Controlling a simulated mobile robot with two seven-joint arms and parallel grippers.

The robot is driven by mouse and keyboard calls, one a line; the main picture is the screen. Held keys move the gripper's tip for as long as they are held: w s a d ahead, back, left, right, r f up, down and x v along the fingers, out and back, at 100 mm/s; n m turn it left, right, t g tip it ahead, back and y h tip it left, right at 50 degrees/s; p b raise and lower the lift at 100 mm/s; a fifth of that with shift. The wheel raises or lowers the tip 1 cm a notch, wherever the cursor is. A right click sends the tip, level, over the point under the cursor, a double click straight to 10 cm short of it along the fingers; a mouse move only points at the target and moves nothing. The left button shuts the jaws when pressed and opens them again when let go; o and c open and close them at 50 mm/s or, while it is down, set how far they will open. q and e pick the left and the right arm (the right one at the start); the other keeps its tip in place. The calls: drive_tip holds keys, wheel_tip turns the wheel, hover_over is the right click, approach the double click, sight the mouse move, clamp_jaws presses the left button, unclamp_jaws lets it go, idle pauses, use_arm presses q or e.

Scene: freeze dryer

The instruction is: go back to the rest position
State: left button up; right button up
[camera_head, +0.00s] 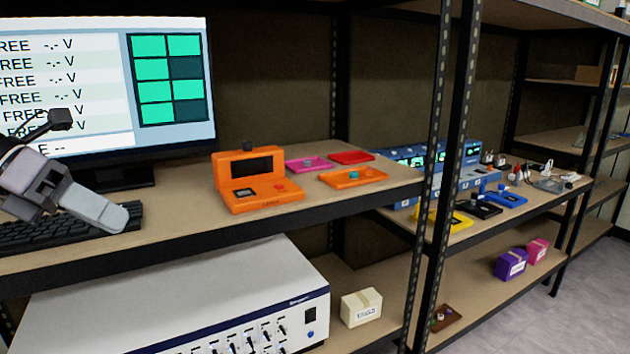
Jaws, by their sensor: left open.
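My left gripper (93,168) comes in from the left edge of the head view. Its two fingers are spread apart with nothing between them. It is over the keyboard (128,217), in front of the monitor (110,85); I cannot tell whether it touches the keys. The rest of the left arm is outside the picture. My right gripper is not in view.
An orange device (256,182) stands on the upper shelf, with pink (308,164), red (351,157) and orange (353,176) trays to its right. A white instrument (190,300) and a cream box (361,307) are below. Black posts divide the shelves. Grey floor is at the right.

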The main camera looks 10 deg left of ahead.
use_arm(q)
wheel_tip(320, 180, down, 25)
drive_tip(key=w+n+t+y+p, duration=0.25)
drive_tip(key=n+t, duration=0.85)
drive_tip(key=n, duration=1.3)
drive_tip(key=s+d+f+n+g+y+p, duration=0.2)
drive_tip(key=s+d+f+n+g+y, duration=0.2)
drive_tip(key=s+d+f+n, duration=1)
wheel_tip(320, 180, down, 3)
drive_tip(key=shift+s+d+r+n+g+p, duration=0.15)
drive_tip(key=shift+n+g+p, duration=0.25)
drive_tip(key=shift+g, duration=0.2)
drive_tip(key=shift+y, duration=0.25)
